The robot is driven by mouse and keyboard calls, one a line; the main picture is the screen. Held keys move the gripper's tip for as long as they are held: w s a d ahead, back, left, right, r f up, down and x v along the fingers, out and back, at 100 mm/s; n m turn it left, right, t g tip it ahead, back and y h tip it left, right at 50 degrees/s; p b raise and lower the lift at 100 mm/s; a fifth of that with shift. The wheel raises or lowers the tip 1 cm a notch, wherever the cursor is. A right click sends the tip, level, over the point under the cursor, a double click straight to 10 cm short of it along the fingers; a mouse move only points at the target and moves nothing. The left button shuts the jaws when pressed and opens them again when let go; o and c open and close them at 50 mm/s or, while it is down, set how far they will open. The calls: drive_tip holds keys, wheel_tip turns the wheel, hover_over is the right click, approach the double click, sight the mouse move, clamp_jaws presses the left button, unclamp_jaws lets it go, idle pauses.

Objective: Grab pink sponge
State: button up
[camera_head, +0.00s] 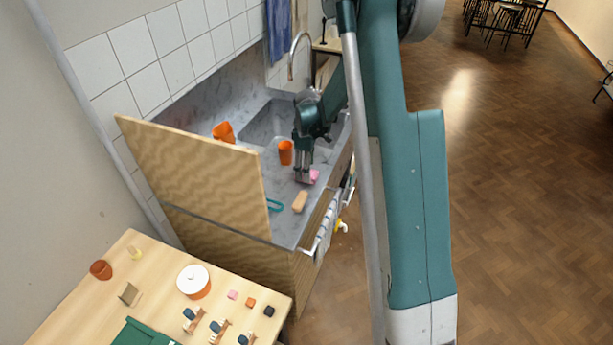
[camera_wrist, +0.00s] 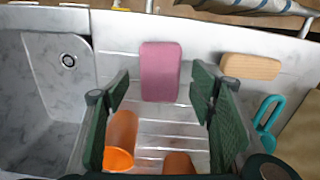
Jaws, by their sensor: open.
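The pink sponge (camera_wrist: 160,72) lies flat on the ribbed drainboard of the sink counter, in the upper middle of the wrist view. In the head view only a small part of the sponge (camera_head: 314,175) shows beside my gripper (camera_head: 303,176). In the wrist view my gripper (camera_wrist: 162,95) is open, with its two green-padded fingers spread apart to either side of the sponge's near end. Nothing is held between them. I cannot tell how high the fingertips are above the drainboard.
An orange cup (camera_wrist: 121,138) lies near the left finger, with another orange thing (camera_wrist: 179,163) beside it. A wooden block (camera_wrist: 250,67) and a teal looped object (camera_wrist: 267,120) lie to the right. The sink basin (camera_wrist: 50,85) is at left. A wooden panel (camera_head: 190,170) borders the counter.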

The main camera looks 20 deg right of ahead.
drive_tip(key=shift+f, duration=1.6)
drive_tip(key=c, duration=0.8)
